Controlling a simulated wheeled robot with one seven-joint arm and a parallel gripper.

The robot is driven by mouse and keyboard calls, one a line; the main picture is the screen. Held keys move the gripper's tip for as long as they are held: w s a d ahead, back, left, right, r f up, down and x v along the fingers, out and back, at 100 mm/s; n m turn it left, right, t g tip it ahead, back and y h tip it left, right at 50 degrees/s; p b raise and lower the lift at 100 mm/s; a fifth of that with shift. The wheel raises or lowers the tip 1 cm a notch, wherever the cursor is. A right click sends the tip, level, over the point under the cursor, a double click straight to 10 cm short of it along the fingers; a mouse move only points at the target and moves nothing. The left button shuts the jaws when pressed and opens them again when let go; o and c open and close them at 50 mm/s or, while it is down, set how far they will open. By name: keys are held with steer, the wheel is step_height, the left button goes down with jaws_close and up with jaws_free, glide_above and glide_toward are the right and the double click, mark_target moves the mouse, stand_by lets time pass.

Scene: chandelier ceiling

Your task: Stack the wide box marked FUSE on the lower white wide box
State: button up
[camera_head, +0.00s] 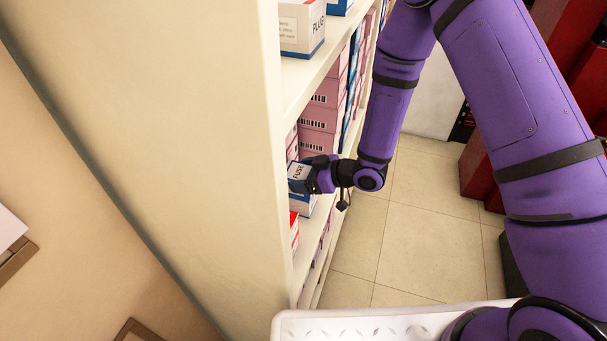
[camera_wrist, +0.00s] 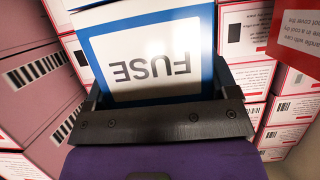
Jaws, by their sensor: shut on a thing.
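The wide box marked FUSE (camera_head: 298,171) is white with blue edges and is held inside the shelf at its open front. In the wrist view the FUSE box (camera_wrist: 152,62) fills the upper middle, its lettering upside down. My gripper (camera_head: 312,174) is shut on it, with a finger at each side of the box in the wrist view (camera_wrist: 165,105). A white box with a blue lower edge (camera_head: 303,205) shows just below the FUSE box in the head view. Whether the two touch is too small to tell.
Pink boxes with barcodes (camera_head: 321,119) stand stacked behind on the same shelf. A red and white box (camera_head: 294,230) is at the near side. The upper shelf holds a PLUG box (camera_head: 301,27). The shelf's side panel (camera_head: 200,130) is close on the left. Floor (camera_head: 400,230) is clear.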

steer(key=o, duration=0.9)
steer(key=shift+c, duration=0.2)
steer(key=shift+r, duration=0.1)
